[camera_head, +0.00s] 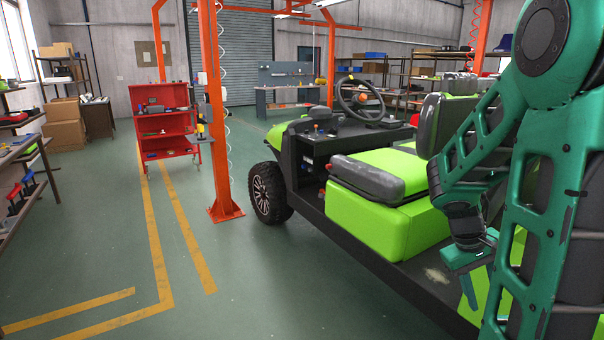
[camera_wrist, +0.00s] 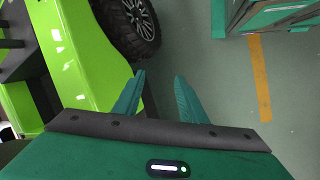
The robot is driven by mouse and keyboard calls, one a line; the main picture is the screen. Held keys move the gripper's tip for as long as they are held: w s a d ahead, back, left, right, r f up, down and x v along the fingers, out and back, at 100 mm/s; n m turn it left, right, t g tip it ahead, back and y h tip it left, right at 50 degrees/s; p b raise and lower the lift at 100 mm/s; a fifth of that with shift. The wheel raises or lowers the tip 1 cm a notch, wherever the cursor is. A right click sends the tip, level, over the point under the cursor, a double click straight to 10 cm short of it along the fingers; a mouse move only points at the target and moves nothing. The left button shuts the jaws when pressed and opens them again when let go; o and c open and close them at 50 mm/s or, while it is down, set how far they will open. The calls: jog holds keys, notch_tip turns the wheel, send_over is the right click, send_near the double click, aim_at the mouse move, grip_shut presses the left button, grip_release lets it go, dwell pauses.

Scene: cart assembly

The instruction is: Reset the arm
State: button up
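My green arm fills the right side of the head view, bent so that its wrist hangs down beside the cart. My gripper (camera_head: 468,292) hangs low in front of the cart's side, partly hidden by my own arm. In the wrist view my gripper (camera_wrist: 159,75) shows two green fingers standing apart. Only bare floor shows between them, so it is open and empty. The bright green cart (camera_head: 385,225) stands behind the arm, and its green body (camera_wrist: 65,45) also fills the upper left of the wrist view. I cannot tell the exact gap between gripper and cart.
The cart's wheel (camera_wrist: 130,25) is near the fingers in the wrist view. An orange post (camera_head: 214,120) stands beside the cart's front. A red tool rack (camera_head: 165,125) is farther back. Shelves line the left edge. The green floor with yellow lines (camera_head: 155,250) is clear at left.

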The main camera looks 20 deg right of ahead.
jog(key=s+a+r+m+t+y, duration=0.1)
jog(key=s+a+r+y, duration=0.1)
jog(key=a, duration=0.6)
jog(key=s+a+r+m+t+y, duration=0.1)
jog(key=s+a+r+m+y, duration=0.1)
jog(key=s+a, duration=0.3)
jog(key=a+r, duration=0.1)
jog(key=a, duration=0.2)
jog(key=shift+s+a+r+t, duration=0.25)
jog(key=shift+a+r+t, duration=0.05)
jog(key=shift+r, duration=0.05)
jog(key=shift+d, duration=0.1)
